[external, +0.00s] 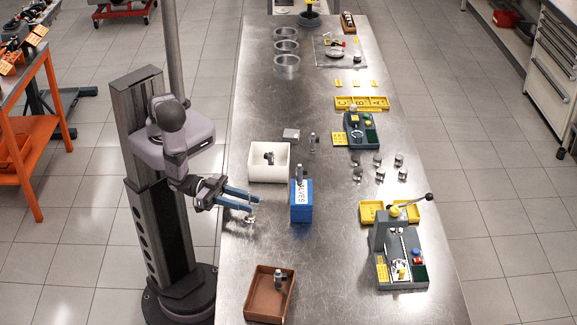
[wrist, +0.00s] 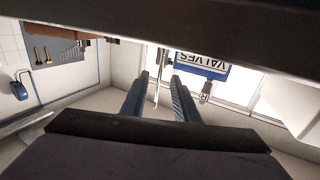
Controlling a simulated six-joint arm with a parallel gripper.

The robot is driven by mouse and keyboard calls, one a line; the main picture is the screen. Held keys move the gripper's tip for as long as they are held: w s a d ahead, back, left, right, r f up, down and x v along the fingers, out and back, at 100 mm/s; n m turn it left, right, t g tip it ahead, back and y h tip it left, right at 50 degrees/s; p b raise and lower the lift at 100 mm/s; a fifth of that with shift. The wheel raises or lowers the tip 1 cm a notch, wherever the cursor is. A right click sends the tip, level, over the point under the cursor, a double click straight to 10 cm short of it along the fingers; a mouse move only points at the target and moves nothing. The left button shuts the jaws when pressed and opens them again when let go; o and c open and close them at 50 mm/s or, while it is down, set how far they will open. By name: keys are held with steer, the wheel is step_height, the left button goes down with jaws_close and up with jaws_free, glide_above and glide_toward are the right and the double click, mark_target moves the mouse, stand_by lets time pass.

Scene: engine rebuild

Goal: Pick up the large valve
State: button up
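My gripper (external: 255,204) has two blue fingers that stand apart, over the left edge of the metal table (external: 340,255). In the wrist view my gripper (wrist: 160,76) shows a gap between its fingertips. A thin metal rod, seemingly a valve stem (wrist: 159,88), stands in that gap, with no clear contact with either finger. In the external view a small silver valve-like piece (external: 249,219) is just below the fingertips; its size is hard to judge. The blue VALVES box (external: 301,212) stands to the right of the fingers and also shows in the wrist view (wrist: 203,68).
A white bin (external: 262,175) is behind the fingers. A brown tray (external: 262,307) lies toward the front. Several small metal parts (external: 380,175) and a grey lever press (external: 400,258) are on the right. The table between the box and press is clear.

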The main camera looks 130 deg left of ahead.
steer(key=shift+w+a+r+p, duration=0.15)
steer(key=shift+w+a+p, duration=0.05)
steer(key=shift+w+p, duration=0.35)
steer(key=shift+f+p+x, duration=0.15)
steer(key=shift+p+x, duration=0.3)
steer(key=shift+x, duration=0.55)
steer(key=shift+f+p+x, duration=0.1)
steer(key=shift+p+x, duration=0.3)
steer(key=shift+x, duration=0.6)
steer(key=shift+d, duration=0.15)
jaws_close()
